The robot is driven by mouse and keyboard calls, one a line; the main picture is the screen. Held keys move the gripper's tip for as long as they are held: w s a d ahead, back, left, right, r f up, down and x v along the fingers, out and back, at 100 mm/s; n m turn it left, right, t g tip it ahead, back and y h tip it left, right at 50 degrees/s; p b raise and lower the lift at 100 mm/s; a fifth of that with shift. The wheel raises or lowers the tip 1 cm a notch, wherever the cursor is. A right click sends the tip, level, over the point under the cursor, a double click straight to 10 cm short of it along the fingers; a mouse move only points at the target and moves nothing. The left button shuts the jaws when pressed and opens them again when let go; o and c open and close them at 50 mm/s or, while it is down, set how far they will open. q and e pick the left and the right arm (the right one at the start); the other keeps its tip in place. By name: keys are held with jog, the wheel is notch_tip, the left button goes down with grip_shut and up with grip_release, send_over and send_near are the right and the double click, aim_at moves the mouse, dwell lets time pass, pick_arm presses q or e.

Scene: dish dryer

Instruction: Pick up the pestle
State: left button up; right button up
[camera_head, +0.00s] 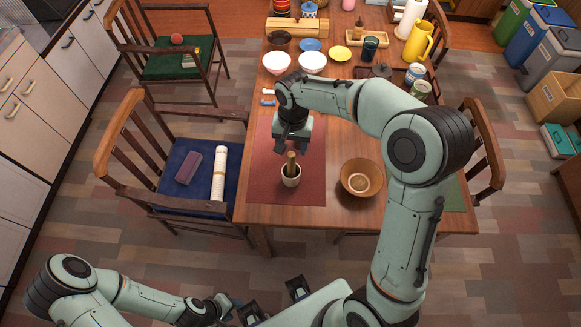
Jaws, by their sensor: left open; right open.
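The pestle (291,159) is a brown wooden stick. My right gripper (293,150) points down just above the mortar, open. Its fingers are at or close to the top of the pestle, and I cannot tell whether they touch it. My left gripper (229,309) is low at the bottom of the view, away from the table, open and empty.
A wooden bowl (361,178) stands right of the mortar on the table. White bowls (276,63), plates, cups and a yellow pitcher (419,41) fill the back. The red placemat (262,190) is clear around the mortar. Chairs (172,170) stand at the table's left.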

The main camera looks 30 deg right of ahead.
aim_at(292, 159)
notch_tip(292, 159, down, 3)
jog(key=shift+w+r, duration=0.15)
notch_tip(292, 159, down, 5)
jog(key=shift+d+f, duration=0.1)
grip_shut()
